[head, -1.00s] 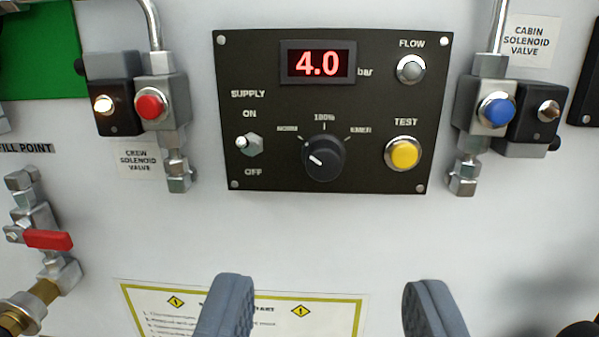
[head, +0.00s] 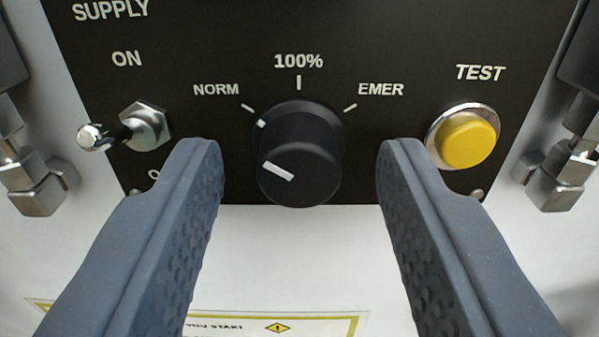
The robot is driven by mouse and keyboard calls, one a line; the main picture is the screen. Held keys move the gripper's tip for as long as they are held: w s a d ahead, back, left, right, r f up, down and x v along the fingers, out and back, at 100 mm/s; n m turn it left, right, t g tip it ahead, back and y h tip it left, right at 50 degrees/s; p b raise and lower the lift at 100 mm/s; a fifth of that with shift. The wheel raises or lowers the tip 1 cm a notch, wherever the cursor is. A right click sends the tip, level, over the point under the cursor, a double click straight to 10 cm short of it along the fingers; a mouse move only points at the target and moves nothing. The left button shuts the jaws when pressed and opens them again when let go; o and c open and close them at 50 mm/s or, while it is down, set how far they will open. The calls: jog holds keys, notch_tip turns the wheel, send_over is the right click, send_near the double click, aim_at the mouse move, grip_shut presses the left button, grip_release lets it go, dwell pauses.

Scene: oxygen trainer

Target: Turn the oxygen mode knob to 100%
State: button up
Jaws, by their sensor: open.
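The black oxygen mode knob (head: 300,158) is on the dark panel, in the middle of the head view. Its white pointer line is to the upper left, in line with the NORM mark (head: 216,90). The 100% label (head: 298,61) is straight above the knob and the EMER label (head: 381,89) is to its upper right. My gripper (head: 298,165) is open, with one grey finger on each side of the knob. Gaps show between both fingers and the knob. How far the fingertips reach along the knob's depth is hard to tell.
The silver supply toggle switch (head: 125,130) stands out left of the left finger. The yellow TEST button (head: 466,139) is close to the right fingertip. Metal valve fittings (head: 568,165) flank the panel. A yellow-edged notice (head: 275,327) is below.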

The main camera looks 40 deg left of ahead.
grip_shut()
jog(key=shift+r+m+p, duration=0.1)
jog(key=shift+m+p, duration=0.2)
jog(key=shift+p, duration=0.45)
jog(key=m+p, duration=0.1)
jog(key=p, duration=0.2)
jog(key=m+p, duration=0.2)
jog(key=p, duration=0.2)
jog(key=shift+r+m+p, duration=0.2)
jog(key=shift+m+p, duration=0.1)
jog(key=m+p, duration=0.3)
jog(key=p, duration=0.1)
jog(key=shift+p, duration=0.4)
jog(key=m+p, duration=0.3)
jog(key=shift+f, duration=0.2)
jog(key=shift+m, duration=0.4)
jog(key=shift+f, duration=0.1)
